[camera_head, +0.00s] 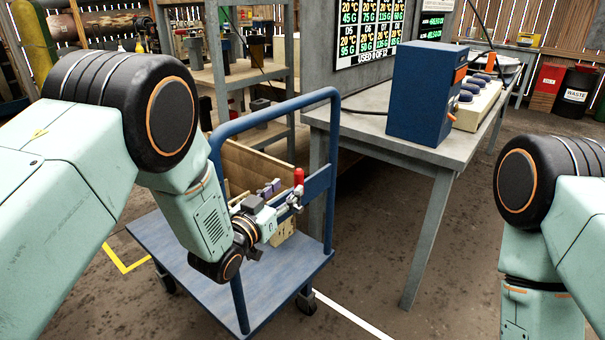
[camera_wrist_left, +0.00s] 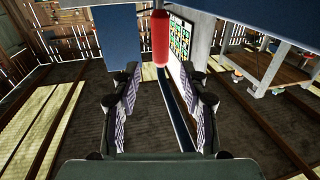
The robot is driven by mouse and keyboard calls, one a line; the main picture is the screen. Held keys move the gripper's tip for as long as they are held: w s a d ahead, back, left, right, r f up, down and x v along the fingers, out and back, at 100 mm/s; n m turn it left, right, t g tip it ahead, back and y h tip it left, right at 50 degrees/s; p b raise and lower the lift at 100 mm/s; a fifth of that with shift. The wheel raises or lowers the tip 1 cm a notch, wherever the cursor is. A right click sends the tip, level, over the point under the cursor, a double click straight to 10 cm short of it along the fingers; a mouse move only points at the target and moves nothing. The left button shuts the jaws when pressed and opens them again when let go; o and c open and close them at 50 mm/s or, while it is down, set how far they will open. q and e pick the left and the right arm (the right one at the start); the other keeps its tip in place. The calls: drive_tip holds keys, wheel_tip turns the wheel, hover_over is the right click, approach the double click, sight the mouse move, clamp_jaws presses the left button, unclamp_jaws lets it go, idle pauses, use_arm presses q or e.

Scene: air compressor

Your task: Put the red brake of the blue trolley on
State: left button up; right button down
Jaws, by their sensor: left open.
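The blue trolley (camera_head: 285,270) stands left of the grey table, with a tall tubular push handle. Its red brake (camera_head: 299,178) is a small red grip standing upright beside the trolley's blue side rail. My left gripper (camera_head: 289,203) reaches in from the left over the trolley and is close to the brake. In the left wrist view the red brake (camera_wrist_left: 160,38) hangs centred just beyond and between the spread fingertips of my left gripper (camera_wrist_left: 159,75). The fingers are open and nothing is held. The right arm shows at the right edge, but its gripper is out of frame.
A grey table (camera_head: 385,128) with a blue box (camera_head: 425,95) and a control unit (camera_head: 478,105) stands right of the trolley. Shelving (camera_head: 240,78) stands behind.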

sight(297, 179)
use_arm(q)
drive_tip(key=shift+w+r, duration=0.1)
drive_tip(key=shift+w, duration=0.05)
drive_tip(key=x, duration=0.1)
drive_tip(key=b+x, duration=0.1)
drive_tip(key=x, duration=0.3)
drive_tip(key=shift+w+d+f+b, duration=0.1)
drive_tip(key=shift+f+b, duration=0.2)
drive_tip(key=shift+f, duration=0.05)
drive_tip(key=shift+w+d+r, duration=0.25)
drive_tip(key=shift+w, duration=0.4)
drive_tip(key=shift+w+d+f, duration=0.15)
drive_tip(key=shift+w, duration=0.2)
drive_tip(key=shift+s, duration=0.15)
drive_tip(key=c, duration=0.6)
clamp_jaws()
